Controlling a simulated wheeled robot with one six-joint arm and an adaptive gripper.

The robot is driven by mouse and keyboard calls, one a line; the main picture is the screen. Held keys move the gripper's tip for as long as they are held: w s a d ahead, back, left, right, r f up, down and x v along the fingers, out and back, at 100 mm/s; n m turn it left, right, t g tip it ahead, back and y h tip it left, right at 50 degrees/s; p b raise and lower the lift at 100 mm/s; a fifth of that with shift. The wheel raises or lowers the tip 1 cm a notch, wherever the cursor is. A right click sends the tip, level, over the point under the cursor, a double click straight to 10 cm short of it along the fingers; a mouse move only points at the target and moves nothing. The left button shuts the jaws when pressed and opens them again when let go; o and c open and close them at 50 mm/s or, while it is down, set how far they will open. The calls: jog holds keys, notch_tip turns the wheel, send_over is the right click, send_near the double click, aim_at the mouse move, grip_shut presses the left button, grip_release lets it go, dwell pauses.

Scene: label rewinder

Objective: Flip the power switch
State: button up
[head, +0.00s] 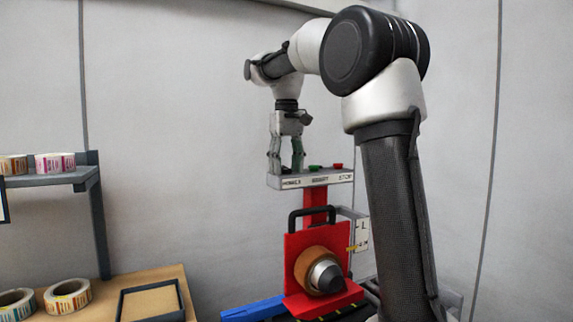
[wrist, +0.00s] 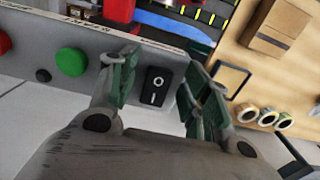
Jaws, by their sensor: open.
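My gripper (wrist: 160,88) is open, with a green-padded finger on each side of the switch in that view. Whether a finger touches the panel or the switch I cannot tell. In the head view my gripper (head: 285,166) points down at the left end of the panel (head: 318,180), above its POWER label. The switch itself is hidden behind the fingers there.
A green button (wrist: 71,62) and a red button (wrist: 4,43) sit on the same panel. The red rewinder (head: 303,250) with a label roll (head: 312,267) stands below. A shelf (head: 60,178) and a wooden table (head: 140,277) with label rolls are at the left.

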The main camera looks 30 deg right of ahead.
jog(key=c, duration=1)
jog(key=shift+w+g, duration=0.25)
jog(key=shift+g, duration=0.35)
jog(key=shift+w+r+g, duration=0.1)
jog(key=shift+r+g, duration=0.1)
jog(key=shift+g, duration=0.7)
jog(key=o, duration=1)
